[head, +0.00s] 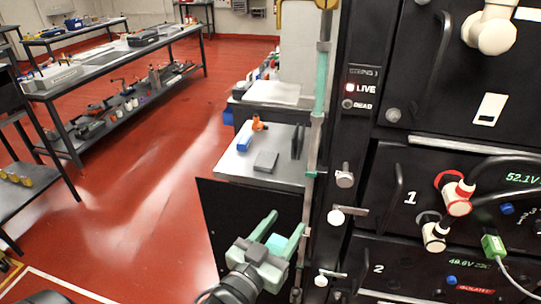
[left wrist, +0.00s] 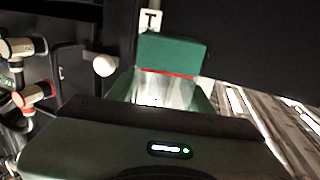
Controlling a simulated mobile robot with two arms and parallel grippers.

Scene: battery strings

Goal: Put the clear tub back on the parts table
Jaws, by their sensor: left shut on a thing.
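My left gripper (head: 284,227) is low in the middle of the head view, its green fingers shut on a small pale teal, see-through thing (head: 275,243), which looks like the clear tub. In the left wrist view the clear tub (left wrist: 165,90) shows whitish and translucent between the fingers, below a red line and a dark green block. The fingers and gripper body hide part of it. The gripper is in front of a dark panel, below and apart from a grey-topped table (head: 232,163). I cannot tell which table is the parts table. My right gripper is not in view.
The black battery rack (head: 440,140) with cables stands close on the right. A long bench (head: 100,70) is at the back left. Red floor between is clear.

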